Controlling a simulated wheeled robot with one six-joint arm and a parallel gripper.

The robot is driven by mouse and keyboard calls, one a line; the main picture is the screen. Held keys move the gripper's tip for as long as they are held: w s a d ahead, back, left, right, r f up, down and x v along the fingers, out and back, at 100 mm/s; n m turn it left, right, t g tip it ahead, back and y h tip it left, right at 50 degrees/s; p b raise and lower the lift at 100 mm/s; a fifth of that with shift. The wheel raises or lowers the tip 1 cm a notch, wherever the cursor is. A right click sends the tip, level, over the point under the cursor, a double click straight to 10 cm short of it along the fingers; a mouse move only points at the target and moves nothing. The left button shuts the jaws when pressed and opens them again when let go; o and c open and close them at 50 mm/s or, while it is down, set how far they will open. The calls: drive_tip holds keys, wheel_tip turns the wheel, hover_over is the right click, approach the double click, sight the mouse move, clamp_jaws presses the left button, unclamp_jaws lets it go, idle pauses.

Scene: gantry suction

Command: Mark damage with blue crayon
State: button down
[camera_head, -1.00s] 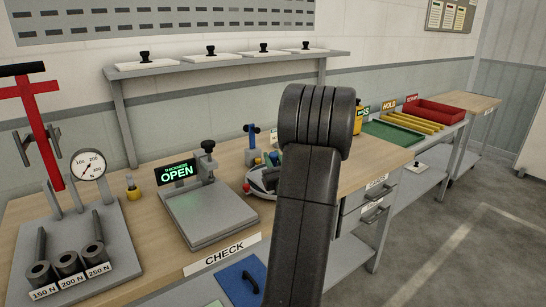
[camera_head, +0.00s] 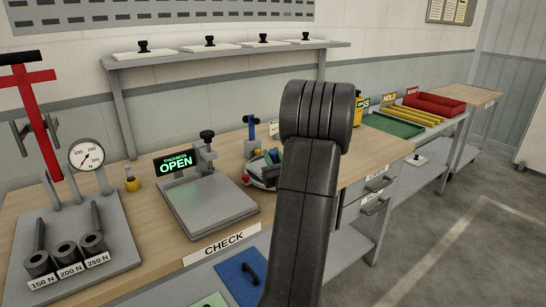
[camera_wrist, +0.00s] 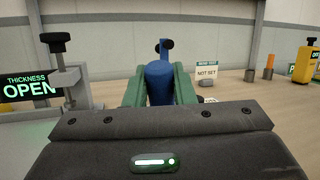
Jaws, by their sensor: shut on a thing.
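In the wrist view, the two green fingers of my gripper (camera_wrist: 160,76) are closed on a blue piece (camera_wrist: 160,88), which looks like the blue crayon. Its lower end is hidden behind the dark gripper body. In the head view my black arm hides most of the gripper. A small blue and green patch shows just left of the arm, by a grey rounded object (camera_head: 260,180) with a red knob. I cannot tell which parts there are gripper. No damage mark or damaged surface can be made out in either view.
A thickness gauge (camera_head: 213,207) reading OPEN stands on the wooden bench, left of the arm. A force stand (camera_head: 112,262) with weights is further left. A blue upright tool (camera_head: 251,128) stands behind. Green (camera_head: 392,126), yellow and red (camera_head: 450,102) trays lie at right.

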drive_tip(key=shift+f+b, duration=0.4)
drive_tip(key=shift+b, duration=0.05)
idle(0.5)
drive_tip(key=shift+w+d+f, duration=0.1)
drive_tip(key=shift+w+d, duration=0.6)
drive_tip(key=shift+d, duration=0.3)
drive_tip(key=shift+w+d, duration=0.65)
drive_tip(key=shift+d, duration=0.3)
idle(0.4)
wheel_tip(320, 180, up, 7)
drive_tip(key=p, duration=0.3)
idle(0.5)
